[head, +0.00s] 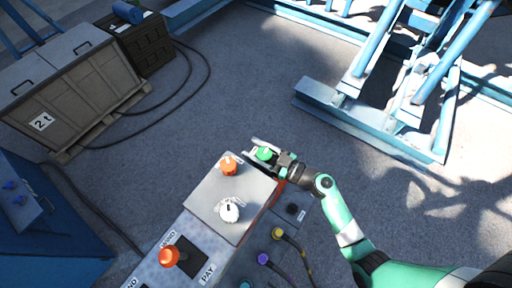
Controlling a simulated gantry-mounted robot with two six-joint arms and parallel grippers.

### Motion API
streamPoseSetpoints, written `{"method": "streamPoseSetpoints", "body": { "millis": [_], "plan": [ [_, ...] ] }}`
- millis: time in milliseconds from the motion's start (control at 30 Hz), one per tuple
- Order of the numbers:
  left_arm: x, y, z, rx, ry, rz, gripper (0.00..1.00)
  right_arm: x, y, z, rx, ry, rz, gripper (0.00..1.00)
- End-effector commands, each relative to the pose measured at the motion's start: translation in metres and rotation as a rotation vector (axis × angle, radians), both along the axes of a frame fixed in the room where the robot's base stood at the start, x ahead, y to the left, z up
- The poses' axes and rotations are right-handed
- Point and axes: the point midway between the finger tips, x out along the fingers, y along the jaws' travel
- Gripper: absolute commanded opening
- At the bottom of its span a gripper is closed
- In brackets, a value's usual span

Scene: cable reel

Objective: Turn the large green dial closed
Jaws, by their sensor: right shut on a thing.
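The large green dial (265,153) sits at the far top end of the control console, on a small light plate. My right gripper (279,159) reaches in from the right and is shut on the dial's right side. The gripper hides part of the dial, and its fingertips are too small to make out clearly. The dial's turned angle cannot be read from here. My left gripper does not show.
The console top (206,196) carries an orange dial (228,166) and a white dial (230,210). An orange knob (169,257) stands nearer, by the WIND and PAY labels. Coloured cable plugs (263,259) line the right side. Blue steel frames (375,120) stand at the upper right.

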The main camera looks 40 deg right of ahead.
Motion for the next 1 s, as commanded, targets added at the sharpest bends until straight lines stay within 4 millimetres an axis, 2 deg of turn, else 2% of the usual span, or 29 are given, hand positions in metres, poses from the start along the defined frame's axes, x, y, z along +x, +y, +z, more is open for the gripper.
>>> {"method": "streamPoseSetpoints", "body": {
  "millis": [33,200,400,733,767,900,1000],
  "plan": [
    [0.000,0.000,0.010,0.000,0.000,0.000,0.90,0.000,-0.001,0.003,0.000,0.008,0.029,0.04],
    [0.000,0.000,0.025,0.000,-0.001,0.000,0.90,-0.002,0.003,0.003,0.001,0.004,0.191,0.04],
    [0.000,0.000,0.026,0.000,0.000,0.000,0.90,-0.004,0.008,-0.001,0.000,0.002,0.327,0.04],
    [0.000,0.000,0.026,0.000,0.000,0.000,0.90,-0.005,0.009,-0.001,0.001,0.000,0.342,0.04],
    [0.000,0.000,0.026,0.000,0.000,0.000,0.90,-0.005,0.009,-0.001,0.001,0.000,0.342,0.65],
    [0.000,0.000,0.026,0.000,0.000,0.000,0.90,-0.005,0.009,-0.001,0.001,0.000,0.343,0.90],
    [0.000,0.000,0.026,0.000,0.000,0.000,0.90,-0.005,0.010,0.000,0.001,-0.001,0.344,0.90]
  ]
}}
